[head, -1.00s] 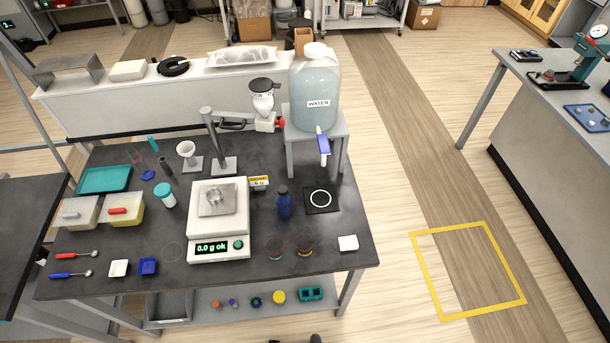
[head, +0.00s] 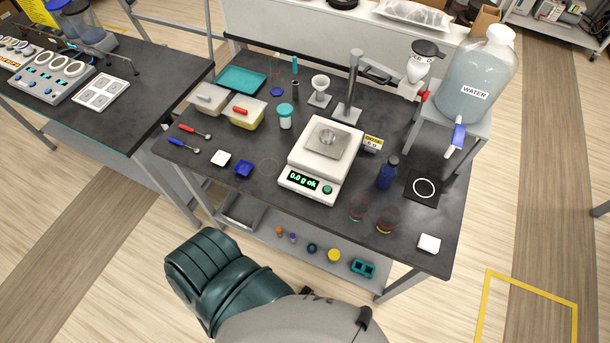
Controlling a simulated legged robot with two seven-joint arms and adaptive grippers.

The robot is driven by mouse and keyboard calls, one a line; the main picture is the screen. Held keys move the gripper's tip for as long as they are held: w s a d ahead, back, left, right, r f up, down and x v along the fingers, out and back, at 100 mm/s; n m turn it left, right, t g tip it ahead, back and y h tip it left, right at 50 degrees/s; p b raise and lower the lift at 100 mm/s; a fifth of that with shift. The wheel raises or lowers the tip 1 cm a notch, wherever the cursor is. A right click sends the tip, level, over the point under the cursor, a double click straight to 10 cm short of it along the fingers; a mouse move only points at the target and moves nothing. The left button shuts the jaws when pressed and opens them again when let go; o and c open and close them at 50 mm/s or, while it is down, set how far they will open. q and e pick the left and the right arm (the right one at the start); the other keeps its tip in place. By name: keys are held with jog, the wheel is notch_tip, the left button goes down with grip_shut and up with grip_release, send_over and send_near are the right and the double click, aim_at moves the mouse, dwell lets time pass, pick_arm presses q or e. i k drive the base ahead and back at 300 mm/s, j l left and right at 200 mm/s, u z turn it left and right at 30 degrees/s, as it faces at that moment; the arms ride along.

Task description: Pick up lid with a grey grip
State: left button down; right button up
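The lid with a grey grip (head: 207,97) sits on a whitish box at the back left of the dark table, in the head view. The box looks closed by it. Just right of it is a yellow box whose lid has a red grip (head: 240,111). Neither of my grippers shows in the head view, so their state is hidden. A teal and grey part of my own body fills the bottom middle, in front of the table and well away from the lid.
A teal tray (head: 241,80) lies behind the boxes. Red and blue spoons (head: 184,145) lie in front of them. A white jar with a teal cap (head: 285,117) and a scale (head: 322,160) stand to the right. Another table (head: 100,120) stands at left.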

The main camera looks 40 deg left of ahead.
aim_at(208, 94)
jog(key=u, duration=0.5)
jog(key=k+j+u, duration=0.1)
jog(key=u, duration=0.85)
jog(key=j+u, duration=0.1)
jog(key=u, duration=0.4)
jog(key=k+j, duration=0.05)
